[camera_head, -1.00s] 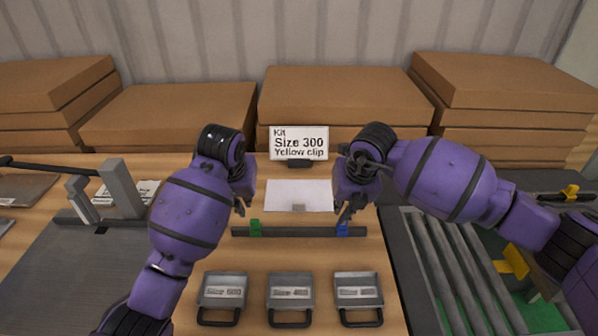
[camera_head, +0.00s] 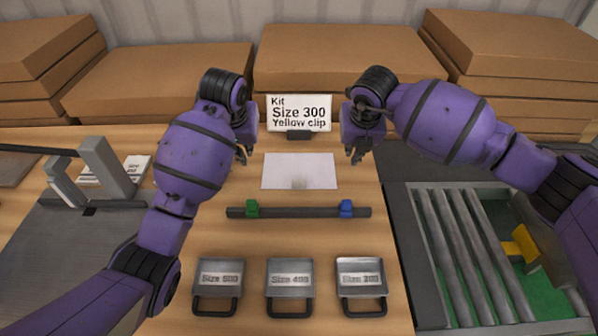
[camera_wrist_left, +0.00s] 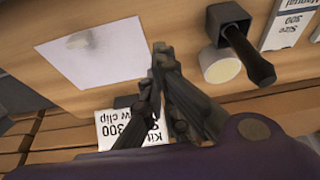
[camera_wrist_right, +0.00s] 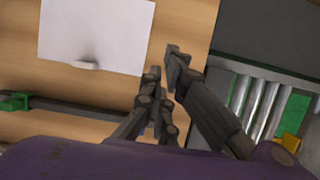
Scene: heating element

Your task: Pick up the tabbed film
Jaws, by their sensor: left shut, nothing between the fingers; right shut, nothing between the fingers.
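The tabbed film (camera_head: 299,168) is a flat white sheet lying on the wooden table, with a small pale tab at its near edge. It also shows in the left wrist view (camera_wrist_left: 97,52) and the right wrist view (camera_wrist_right: 97,38); the tab (camera_wrist_right: 85,65) shows clearly there. My left gripper (camera_head: 243,156) is shut and empty, just left of the film's far left corner. My right gripper (camera_head: 355,156) is shut and empty, just right of the film's far right corner. Neither appears to touch the film.
A dark rail (camera_head: 300,212) with a green clip and a blue clip lies in front of the film. Several handled metal size blocks (camera_head: 290,278) stand nearer. A kit sign (camera_head: 299,112) stands behind, before stacked cardboard boxes (camera_head: 340,62). A slatted tray (camera_head: 470,250) is at right.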

